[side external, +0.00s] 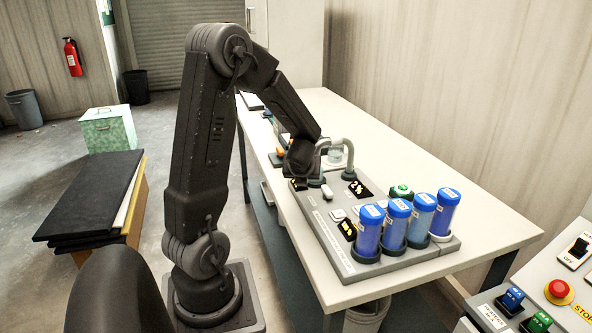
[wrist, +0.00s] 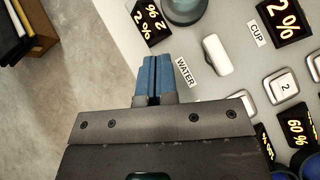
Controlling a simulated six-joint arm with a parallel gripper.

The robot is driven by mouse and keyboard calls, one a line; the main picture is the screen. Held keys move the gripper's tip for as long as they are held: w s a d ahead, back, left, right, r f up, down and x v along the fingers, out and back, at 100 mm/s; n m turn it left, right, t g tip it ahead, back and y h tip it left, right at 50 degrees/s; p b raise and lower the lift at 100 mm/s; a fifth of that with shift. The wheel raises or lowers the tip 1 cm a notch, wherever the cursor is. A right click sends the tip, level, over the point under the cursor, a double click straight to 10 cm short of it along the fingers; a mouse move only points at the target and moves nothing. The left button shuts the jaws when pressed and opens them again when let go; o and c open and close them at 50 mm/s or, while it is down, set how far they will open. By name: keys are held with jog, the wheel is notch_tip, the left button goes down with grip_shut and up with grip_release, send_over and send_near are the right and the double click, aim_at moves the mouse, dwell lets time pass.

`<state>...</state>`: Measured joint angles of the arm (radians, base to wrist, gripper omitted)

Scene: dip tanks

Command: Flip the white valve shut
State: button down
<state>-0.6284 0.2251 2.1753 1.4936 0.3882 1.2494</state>
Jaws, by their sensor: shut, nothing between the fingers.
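The white valve is a short, rounded white lever (wrist: 209,55) on the grey panel, beside the WATER label (wrist: 186,72) in the wrist view. It lies flat against the panel there, with its long side running up and down. In the side external view the small white lever (side external: 327,192) shows just right of my gripper (side external: 299,180). In the wrist view my gripper (wrist: 151,60) has its blue fingers together and empty. They appear left of the valve, with the label between, and are apart from it in the picture. Their height above the panel is unclear.
A curved grey tap (side external: 335,142) stands behind the panel's lever. Blue-capped cylinders (side external: 397,223) stand at the right end of the panel. Lit displays (wrist: 282,18) and square buttons (wrist: 281,86) lie right of the valve. The table (side external: 440,190) is clear behind the cylinders.

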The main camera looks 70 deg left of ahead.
jog(key=shift+s+r, duration=1)
jog(key=shift+s, duration=0.2)
jog(key=d+r+n+t+h, duration=0.1)
jog(key=d+r+n, duration=0.3)
jog(key=d+n, duration=0.35)
jog(key=d+r+n+h, duration=0.1)
jog(key=d+r+n, duration=0.4)
jog(key=d, duration=0.4)
jog(key=s+d+r+n+h, duration=0.1)
jog(key=s+d+n+h, duration=0.1)
jog(key=d, duration=0.3)
jog(key=s+d+n+h, duration=0.2)
jog(key=d+n, duration=0.2)
jog(key=d, duration=0.2)
jog(key=s+d+r+n+t+h, duration=0.1)
jog(key=s+d+n+h, duration=0.1)
jog(key=d+n, duration=0.2)
jog(key=shift+s+d+r, duration=0.2)
jog(key=shift+d+r, duration=0.15)
jog(key=shift+d, duration=0.7)
